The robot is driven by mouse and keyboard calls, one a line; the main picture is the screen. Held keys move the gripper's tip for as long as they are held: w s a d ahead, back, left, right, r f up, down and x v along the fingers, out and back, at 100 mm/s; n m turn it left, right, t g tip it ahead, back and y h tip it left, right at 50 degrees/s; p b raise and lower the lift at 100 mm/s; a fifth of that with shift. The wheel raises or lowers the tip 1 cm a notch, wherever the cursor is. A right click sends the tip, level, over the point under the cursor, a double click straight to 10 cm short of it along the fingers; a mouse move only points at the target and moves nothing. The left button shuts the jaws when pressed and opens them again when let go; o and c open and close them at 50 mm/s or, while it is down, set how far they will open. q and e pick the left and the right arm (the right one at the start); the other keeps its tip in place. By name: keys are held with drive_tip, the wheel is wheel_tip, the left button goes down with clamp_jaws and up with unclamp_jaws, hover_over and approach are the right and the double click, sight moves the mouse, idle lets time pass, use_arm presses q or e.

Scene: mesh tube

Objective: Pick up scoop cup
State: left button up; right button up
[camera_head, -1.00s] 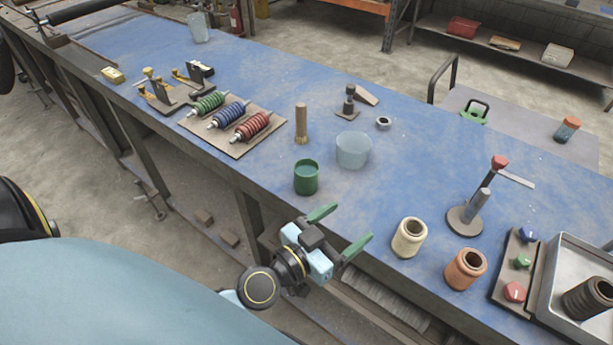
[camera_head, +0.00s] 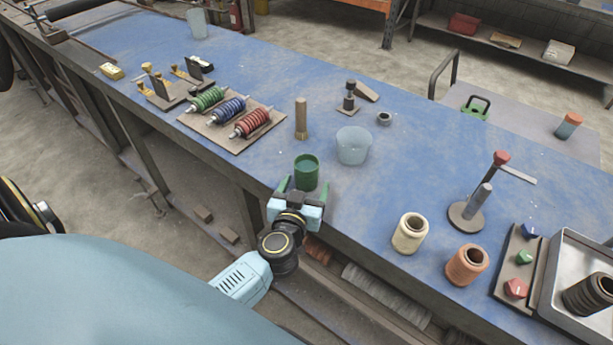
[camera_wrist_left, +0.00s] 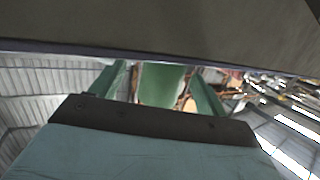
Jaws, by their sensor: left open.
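A small green cup (camera_head: 306,172), the likely scoop cup, stands upright on the blue workbench (camera_head: 365,205) near its front edge. My left gripper (camera_head: 304,187) is open at the cup's near side, with one green finger toward each side of it. In the left wrist view the green cup (camera_wrist_left: 162,84) shows between the two spread fingers (camera_wrist_left: 158,86), with a gap on both sides. The gripper body covers part of the bench edge in the head view. Whether the fingertips reach past the cup's middle is unclear. My right gripper is not seen.
A clear tub (camera_head: 353,146) stands behind and right of the cup, and a brown wooden-handled brush (camera_head: 301,118) behind it. A board with three coloured coils (camera_head: 229,118) lies to the left. A cream spool (camera_head: 410,233) stands to the right.

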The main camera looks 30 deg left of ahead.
sight(309, 169)
use_arm(q)
drive_tip(key=x, duration=0.2)
drive_tip(key=b+x, duration=0.1)
drive_tip(key=x, duration=0.3)
drive_tip(key=shift+s+a+r, duration=0.1)
drive_tip(key=shift+a, duration=0.2)
drive_tip(key=shift+r, duration=0.1)
drive_tip(key=c, duration=1.1)
